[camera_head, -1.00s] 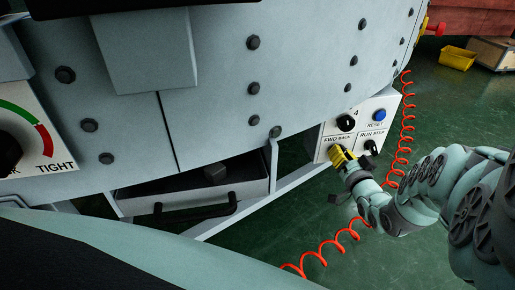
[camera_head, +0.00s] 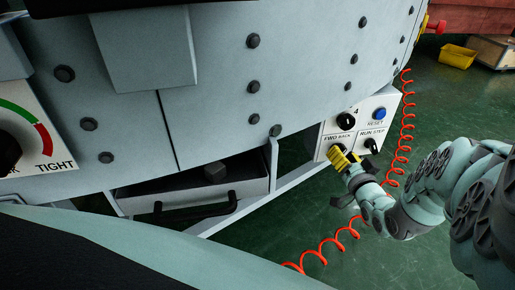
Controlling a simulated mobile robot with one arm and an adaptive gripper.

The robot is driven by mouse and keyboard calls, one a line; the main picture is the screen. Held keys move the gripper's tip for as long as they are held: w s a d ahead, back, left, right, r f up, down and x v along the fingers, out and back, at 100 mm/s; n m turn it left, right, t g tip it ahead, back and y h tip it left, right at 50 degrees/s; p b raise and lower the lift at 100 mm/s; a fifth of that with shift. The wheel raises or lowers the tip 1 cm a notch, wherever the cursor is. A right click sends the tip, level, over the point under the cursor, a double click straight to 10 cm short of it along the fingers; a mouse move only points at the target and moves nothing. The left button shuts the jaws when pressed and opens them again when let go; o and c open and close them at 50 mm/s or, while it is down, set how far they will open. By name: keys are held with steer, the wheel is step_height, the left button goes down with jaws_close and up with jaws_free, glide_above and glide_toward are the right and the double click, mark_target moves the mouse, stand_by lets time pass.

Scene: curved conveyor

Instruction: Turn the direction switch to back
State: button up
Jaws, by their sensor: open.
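The control box (camera_head: 328,128) is a white panel mounted low on the conveyor's side. The direction switch, labelled FWD BACK (camera_head: 337,137), sits at its lower left. My gripper (camera_head: 338,155) with yellow fingers is at that switch, directly below the label. The switch knob shows as a dark bit between or behind the fingers, and which way it points is hard to tell. The fingers look apart, with no clear grip on the knob.
On the same panel are a black knob (camera_head: 346,121) marked 4, a blue RESET button (camera_head: 379,114) and a RUN STEP knob (camera_head: 371,146). A coiled orange cable (camera_head: 407,125) hangs at the right. An open drawer (camera_head: 188,192) is at the left. A yellow bin (camera_head: 457,58) stands far off.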

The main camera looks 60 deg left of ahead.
steer(key=v, duration=1)
steer(key=shift+d, duration=0.2)
stand_by(0.6)
stand_by(0.5)
